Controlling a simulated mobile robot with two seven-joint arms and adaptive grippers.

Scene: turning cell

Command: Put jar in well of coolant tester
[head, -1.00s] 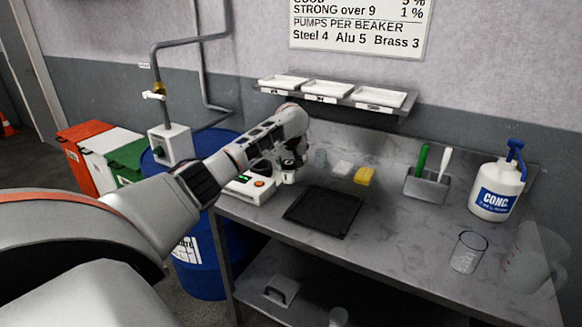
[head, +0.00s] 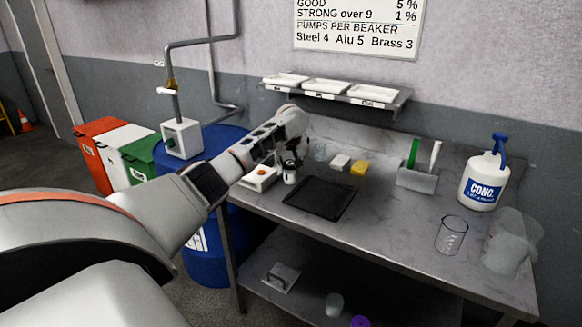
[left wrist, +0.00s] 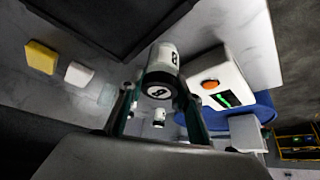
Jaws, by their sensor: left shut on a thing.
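My left gripper (head: 291,158) is shut on a small white jar (head: 289,178) with a dark end. In the left wrist view the jar (left wrist: 161,68) sits between the two fingers (left wrist: 160,108), its dark end with a round white mark facing the camera. The white coolant tester (head: 259,177) is on the bench's left end, just left of the jar. The left wrist view shows its orange button and lit green display on the tester (left wrist: 217,82), beside the jar. I cannot make out the well. Whether the jar touches the bench is unclear. My right gripper is not in view.
A black tray (head: 318,198) lies right of the jar. A glass (head: 319,151), a white block (head: 340,161) and a yellow sponge (head: 360,167) are behind. A beaker (head: 451,236), pitcher (head: 508,245) and concentrate jug (head: 483,180) stand right. A blue drum (head: 207,258) is left.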

